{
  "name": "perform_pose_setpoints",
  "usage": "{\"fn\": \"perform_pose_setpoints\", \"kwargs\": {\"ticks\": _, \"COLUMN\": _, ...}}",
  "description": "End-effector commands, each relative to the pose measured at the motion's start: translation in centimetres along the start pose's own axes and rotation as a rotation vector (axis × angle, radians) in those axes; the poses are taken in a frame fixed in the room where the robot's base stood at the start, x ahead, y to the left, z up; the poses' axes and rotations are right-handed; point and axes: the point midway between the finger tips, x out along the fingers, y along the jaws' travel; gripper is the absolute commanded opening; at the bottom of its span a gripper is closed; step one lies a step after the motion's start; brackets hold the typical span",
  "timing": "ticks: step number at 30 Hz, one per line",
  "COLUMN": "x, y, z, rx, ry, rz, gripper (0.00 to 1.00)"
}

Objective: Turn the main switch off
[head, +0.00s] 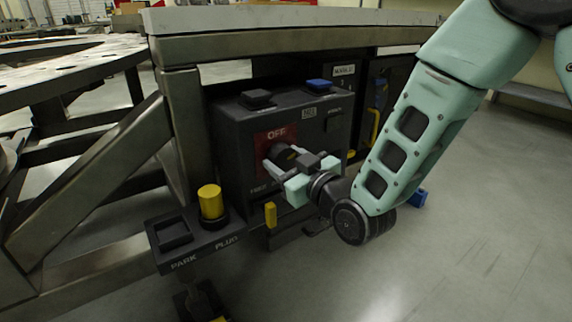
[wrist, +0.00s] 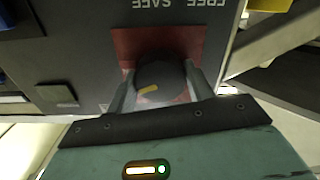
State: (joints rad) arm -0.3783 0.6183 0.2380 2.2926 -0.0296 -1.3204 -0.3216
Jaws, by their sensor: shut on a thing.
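The main switch is a dark round knob (wrist: 162,80) with a yellow mark, on a red plate (head: 268,141) on the front of a black box (head: 232,150). The plate reads "OFF" above the knob in the head view. My gripper (head: 285,170) is at the box front with its fingers on both sides of the knob. In the wrist view my gripper (wrist: 158,95) is shut on the knob, one finger at each side. In that view the yellow mark lies slanted near the knob's lower edge. The gripper hides part of the knob and plate in the head view.
A bracket marked "PARK" and "PLUG" holds a yellow plug (head: 210,202) at lower left. Black (head: 257,98) and blue (head: 318,86) parts sit on the box top. A table edge (head: 290,18) overhangs the box. Open floor (head: 460,240) lies at right.

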Motion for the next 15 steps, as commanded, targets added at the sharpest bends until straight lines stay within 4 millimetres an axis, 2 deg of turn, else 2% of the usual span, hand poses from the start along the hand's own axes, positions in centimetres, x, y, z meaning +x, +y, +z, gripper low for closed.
{"fn": "perform_pose_setpoints", "kwargs": {"ticks": 15, "x": -0.04, "y": -0.02, "z": 0.14, "rx": -0.494, "ry": -0.005, "rz": 0.000, "gripper": 0.29}}
